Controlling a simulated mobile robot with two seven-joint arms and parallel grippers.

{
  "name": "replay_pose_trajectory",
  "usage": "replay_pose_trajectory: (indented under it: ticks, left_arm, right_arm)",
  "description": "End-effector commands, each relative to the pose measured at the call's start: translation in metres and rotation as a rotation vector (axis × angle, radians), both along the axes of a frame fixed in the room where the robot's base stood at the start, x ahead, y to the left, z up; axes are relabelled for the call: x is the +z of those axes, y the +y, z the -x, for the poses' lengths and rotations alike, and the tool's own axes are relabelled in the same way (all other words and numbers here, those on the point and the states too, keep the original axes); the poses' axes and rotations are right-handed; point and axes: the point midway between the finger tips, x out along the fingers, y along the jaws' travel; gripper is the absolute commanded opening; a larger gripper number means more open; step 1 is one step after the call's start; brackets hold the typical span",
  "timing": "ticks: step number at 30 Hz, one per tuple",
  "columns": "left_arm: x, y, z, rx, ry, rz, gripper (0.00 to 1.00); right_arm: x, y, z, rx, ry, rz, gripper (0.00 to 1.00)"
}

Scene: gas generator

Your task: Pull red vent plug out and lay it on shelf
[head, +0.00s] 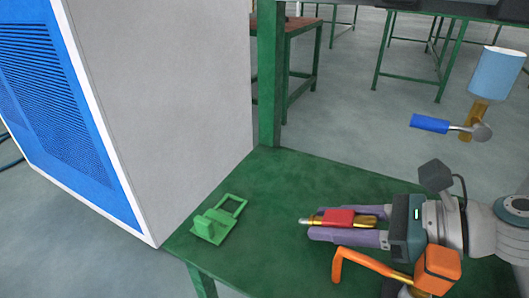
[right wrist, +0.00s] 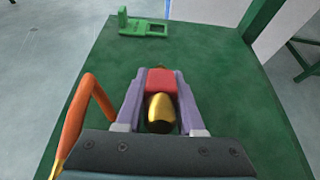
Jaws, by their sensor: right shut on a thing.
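The red vent plug (head: 340,217), a red block with brass-coloured ends, is between the purple fingers of my right gripper (head: 312,228). The gripper is shut on it. In the right wrist view the red body (right wrist: 160,82) and the rounded brass end (right wrist: 160,108) show between the fingers (right wrist: 161,73). The plug lies over the green shelf-like top (head: 285,170); I cannot tell whether it touches that surface. My left gripper is not in view.
A green bracket with an open frame (head: 218,219) sits near the left edge of the green top. An orange bent handle (head: 338,262) is close beside my right gripper. A large grey and blue cabinet (head: 160,100) stands left. The middle of the top is clear.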

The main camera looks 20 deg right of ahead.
Motion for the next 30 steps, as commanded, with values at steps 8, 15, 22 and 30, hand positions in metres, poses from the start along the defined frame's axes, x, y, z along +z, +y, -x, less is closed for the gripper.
replay_pose_trajectory:
  ticks: [8,15,22,30]
  left_arm:
    - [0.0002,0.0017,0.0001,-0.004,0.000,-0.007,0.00]
    - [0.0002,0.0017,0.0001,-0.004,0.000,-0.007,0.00]
    - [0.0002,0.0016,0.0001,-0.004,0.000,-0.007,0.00]
    - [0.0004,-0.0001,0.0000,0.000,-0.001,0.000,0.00]
  right_arm:
    - [0.0006,0.0000,-0.0002,0.000,-0.001,-0.001,0.52]
    - [0.0004,0.0000,-0.0001,0.000,0.000,0.000,0.72]
    - [0.0000,0.0001,0.0002,0.000,0.001,0.001,0.72]
    - [0.0000,0.0000,0.0001,0.000,0.001,0.001,0.72]
